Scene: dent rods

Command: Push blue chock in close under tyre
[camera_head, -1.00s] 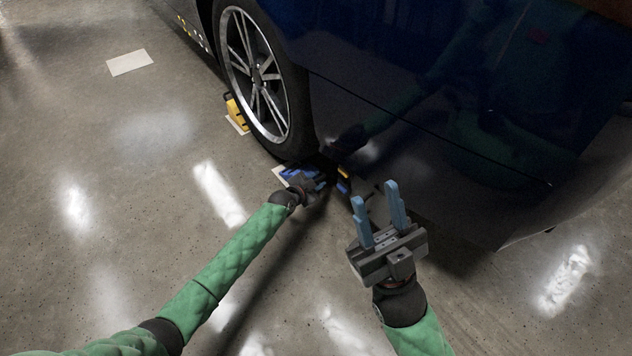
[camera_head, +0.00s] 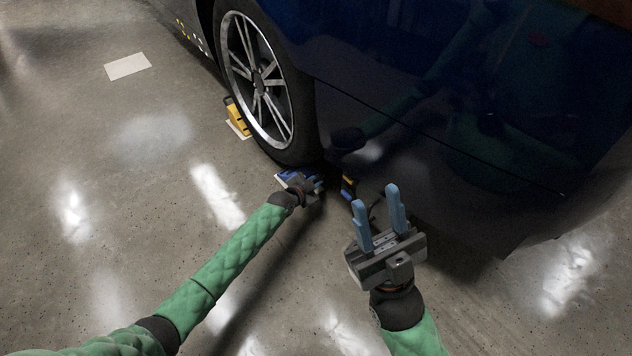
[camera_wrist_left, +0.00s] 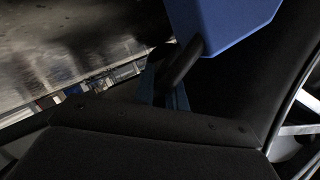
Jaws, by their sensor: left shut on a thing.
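The blue chock (camera_wrist_left: 222,22) fills the top of the left wrist view, with a dark bar-like handle (camera_wrist_left: 182,64) on its near side. My left gripper (camera_head: 306,186) is shut on that handle, low by the floor at the near side of the tyre (camera_head: 302,125). In the head view the chock is mostly hidden, with a little blue (camera_head: 286,176) showing by the tyre's foot. The dark tyre also fills the right of the wrist view; whether chock and tyre touch cannot be told. My right gripper (camera_head: 381,214) is open and empty, its blue fingers pointing up.
A yellow chock (camera_head: 236,117) stands at the tyre's far side on a pale floor mark. The dark blue car body (camera_head: 450,110) overhangs at the right. A small yellow and blue thing (camera_head: 348,188) sits under its edge.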

